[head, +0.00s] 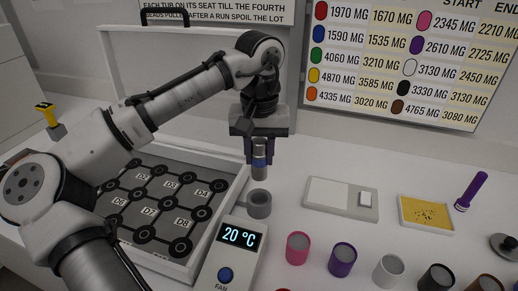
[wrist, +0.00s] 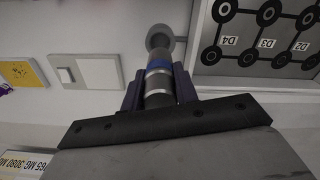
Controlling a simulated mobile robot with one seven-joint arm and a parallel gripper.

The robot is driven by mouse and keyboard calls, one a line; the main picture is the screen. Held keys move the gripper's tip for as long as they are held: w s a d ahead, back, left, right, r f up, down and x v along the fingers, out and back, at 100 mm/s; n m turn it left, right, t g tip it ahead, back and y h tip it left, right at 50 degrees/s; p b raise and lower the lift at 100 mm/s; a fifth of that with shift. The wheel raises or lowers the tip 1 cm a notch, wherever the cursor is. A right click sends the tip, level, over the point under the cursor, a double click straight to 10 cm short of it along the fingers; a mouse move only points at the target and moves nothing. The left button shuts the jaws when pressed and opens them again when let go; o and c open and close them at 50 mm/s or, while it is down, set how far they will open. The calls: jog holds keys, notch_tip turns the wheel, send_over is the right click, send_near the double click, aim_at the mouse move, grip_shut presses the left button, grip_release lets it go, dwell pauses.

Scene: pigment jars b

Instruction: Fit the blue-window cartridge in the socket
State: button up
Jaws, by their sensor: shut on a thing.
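My gripper (head: 259,150) is shut on a grey cylindrical cartridge with a blue band (head: 259,160) and holds it upright. The cartridge shows between the fingers in the wrist view (wrist: 159,70), with its blue band and metal rings. The grey round socket (head: 259,203) stands on the table below the cartridge in the head view. In the wrist view the socket (wrist: 159,36) shows past the cartridge's far end, which partly covers it. In the head view the cartridge's lower end is above the socket, with a small gap between them.
A tray with marked seats (head: 207,228) lies left of the socket. A temperature box (head: 236,262) reading 20 °C stands in front. A scale (head: 326,193), a yellow tray (head: 425,212) and several pigment jars (head: 342,259) are to the right. A wall chart (head: 405,60) hangs behind.

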aim_at(259, 141)
jog(key=shift+f+b, duration=1.2)
jog(key=shift+f, duration=1.6)
jog(key=shift+p, duration=1)
jog(key=shift+f+b, duration=1.05)
jog(key=shift+f, duration=1.2)
jog(key=o, duration=1.1)
jog(key=shift+c, duration=0.2)
jog(key=shift+r, duration=0.1)
notch_tip(259, 141, up, 14)
jog(key=shift+f, duration=0.2)
